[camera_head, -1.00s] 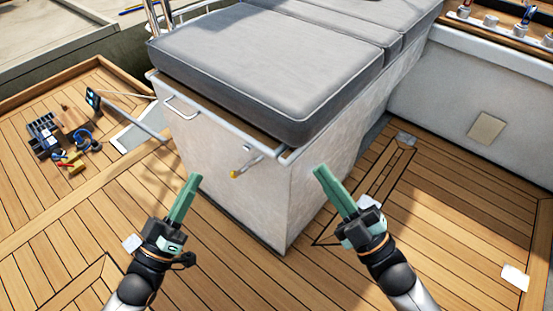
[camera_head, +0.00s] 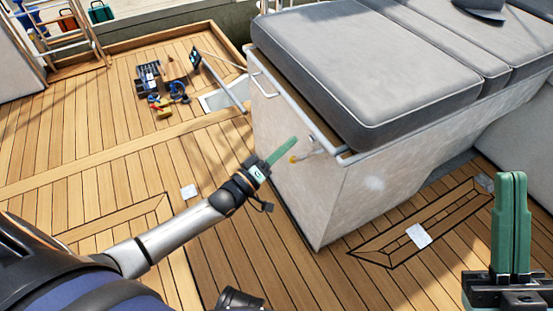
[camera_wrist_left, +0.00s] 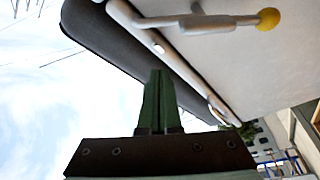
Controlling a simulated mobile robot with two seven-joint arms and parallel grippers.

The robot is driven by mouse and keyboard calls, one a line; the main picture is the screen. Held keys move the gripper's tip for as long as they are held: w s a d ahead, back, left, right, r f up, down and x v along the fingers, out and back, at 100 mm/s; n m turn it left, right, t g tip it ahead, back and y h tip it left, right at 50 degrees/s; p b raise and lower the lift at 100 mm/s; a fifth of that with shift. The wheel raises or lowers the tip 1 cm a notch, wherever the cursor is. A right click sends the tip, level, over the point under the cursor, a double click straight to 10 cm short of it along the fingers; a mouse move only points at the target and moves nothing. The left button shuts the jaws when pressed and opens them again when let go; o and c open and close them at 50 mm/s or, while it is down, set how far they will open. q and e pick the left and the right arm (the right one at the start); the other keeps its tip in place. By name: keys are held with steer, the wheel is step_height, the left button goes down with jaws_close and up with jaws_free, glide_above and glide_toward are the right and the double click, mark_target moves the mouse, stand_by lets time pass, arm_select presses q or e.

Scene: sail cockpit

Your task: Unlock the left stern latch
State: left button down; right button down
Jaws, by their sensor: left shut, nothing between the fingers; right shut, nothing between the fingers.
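The latch (camera_head: 312,152) is on the near end face of the white locker under the grey cushions. It is a metal lever with a yellow tip (camera_head: 293,159). It also shows in the left wrist view (camera_wrist_left: 215,22), with its yellow knob (camera_wrist_left: 268,19) at the upper right. My left gripper (camera_head: 294,141) is shut and empty, close to the left of the latch in the head view; whether it touches is unclear. In the wrist view its fingers (camera_wrist_left: 159,72) lie below the lever, apart in the picture. My right gripper (camera_head: 513,176) is shut and empty at the lower right, away from the latch.
The grey cushions (camera_head: 400,65) top the locker (camera_head: 345,200). A rail handle (camera_head: 262,84) is on its end face. Tools (camera_head: 165,88) lie on the teak deck at upper left. White plates (camera_head: 418,236) are on the deck. The deck left of the locker is mostly clear.

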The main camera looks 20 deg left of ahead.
mark_target(303, 156)
arm_select(q)
steer(key=x, duration=0.3)
steer(key=shift+w+d+f+b, duration=0.1)
steer(key=shift+w+d+b, duration=0.1)
steer(key=shift+b, duration=0.2)
steer(key=shift+s+d+f+b, duration=0.3)
steer(key=shift+s+d+f, duration=0.45)
steer(key=shift+s+f, duration=0.1)
steer(key=shift+s+d+f, duration=0.25)
steer(key=shift+s+d, duration=0.05)
steer(key=shift+d, duration=0.05)
steer(key=shift+s+d+f+m+h+b, duration=0.25)
steer(key=shift+m+h+b, duration=0.15)
steer(key=shift+m, duration=0.5)
